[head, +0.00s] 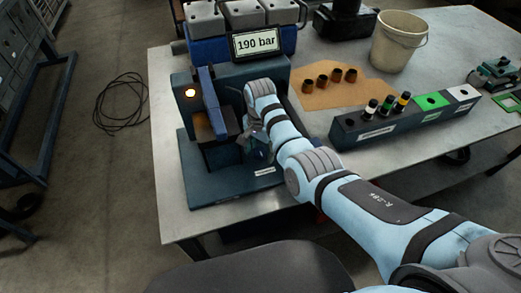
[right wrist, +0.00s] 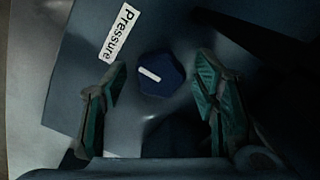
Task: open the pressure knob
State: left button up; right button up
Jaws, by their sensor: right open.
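The pressure knob (right wrist: 161,75) is a dark blue, many-sided knob with a white pointer line, seen in the right wrist view. A white label reading "Pressure" (right wrist: 119,32) is beside it. My right gripper (right wrist: 160,90) is open, with one finger on each side of the knob and a visible gap to both. In the head view my right gripper (head: 255,143) is at the front of the blue test stand (head: 222,185), and the knob is hidden there. A display (head: 255,43) on the stand reads "190 bar". My left gripper is not in view.
A dark rack (head: 400,122) with small coloured-band parts lies to the right. Several copper-coloured pieces sit on a brown sheet (head: 330,98) behind. A beige bucket (head: 398,42) stands farther back.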

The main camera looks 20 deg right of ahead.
jog(key=shift+r, duration=0.1)
jog(key=shift+s, duration=0.1)
jog(key=shift+c, duration=1.3)
jog(key=c, duration=0.9)
